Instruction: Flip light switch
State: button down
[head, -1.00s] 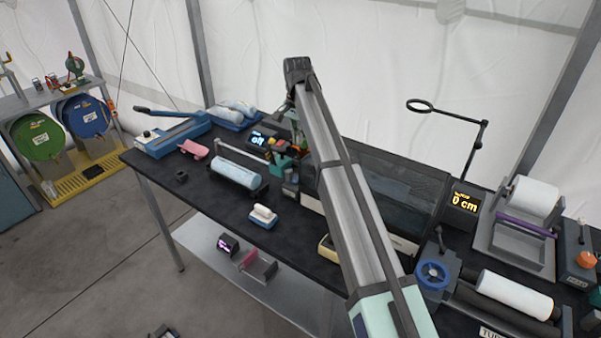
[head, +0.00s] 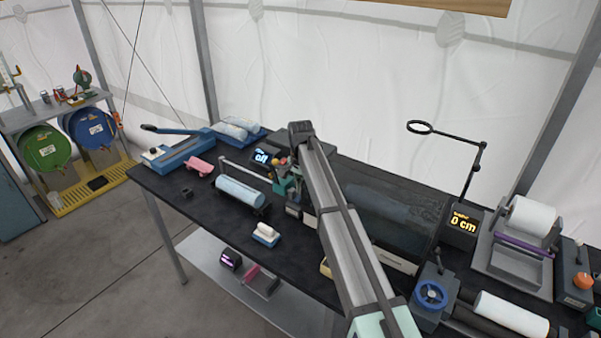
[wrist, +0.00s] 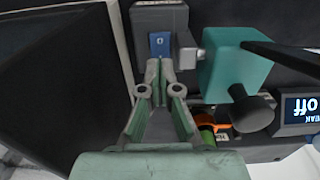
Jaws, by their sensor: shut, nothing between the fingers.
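The light switch appears to be the small blue rocker (wrist: 160,44) on a grey box (wrist: 178,16) at the top middle of the wrist view. My gripper (wrist: 160,68) is shut and empty, with its fingertips just below the blue rocker in that view. I cannot tell whether they touch it. In the head view the grey box (head: 293,208) stands on the bench near the dark glass-fronted case, and my arm hides much of the area around my gripper.
A teal block (wrist: 232,72) with a dark knob stands right of the switch box in the wrist view. The dark case (head: 390,215) lies close by. A roll holder (head: 240,194) and a white-topped blue block (head: 266,233) are on the bench (head: 215,240).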

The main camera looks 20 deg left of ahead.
jog(key=shift+f, duration=0.95)
jog(key=shift+f, duration=0.1)
